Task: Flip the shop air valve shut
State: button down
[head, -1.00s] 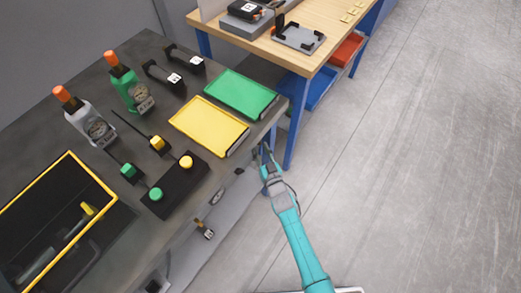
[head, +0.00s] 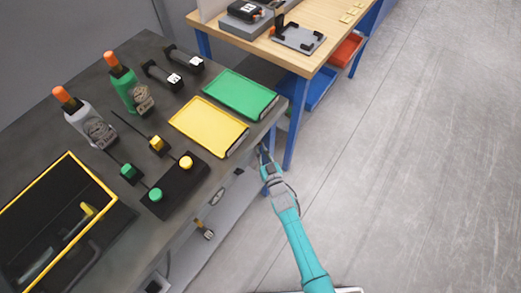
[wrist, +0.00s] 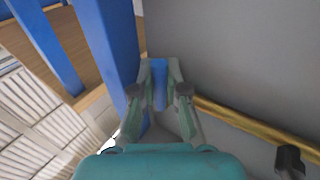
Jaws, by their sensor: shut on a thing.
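My gripper (head: 263,157) is beside the right front corner of the dark bench, below the tabletop edge. In the wrist view my gripper (wrist: 160,85) is shut on a narrow blue piece (wrist: 159,98), which looks like the valve's lever. A brass-coloured pipe (wrist: 250,125) runs along the grey surface to the right of the fingers. The valve body is hidden by the gripper, and I cannot tell the lever's angle from the pipe.
The dark bench (head: 140,60) carries a yellow tray (head: 209,125), a green tray (head: 240,93), two bottles and a button box. A wooden table (head: 310,65) with blue legs (head: 295,125) stands close behind the gripper. A blue post (wrist: 108,45) is close at left in the wrist view. Open floor lies right.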

jog(key=c, duration=1.2)
grip_release()
jog(key=v, duration=1.2)
jog(key=shift+s+d, duration=0.1)
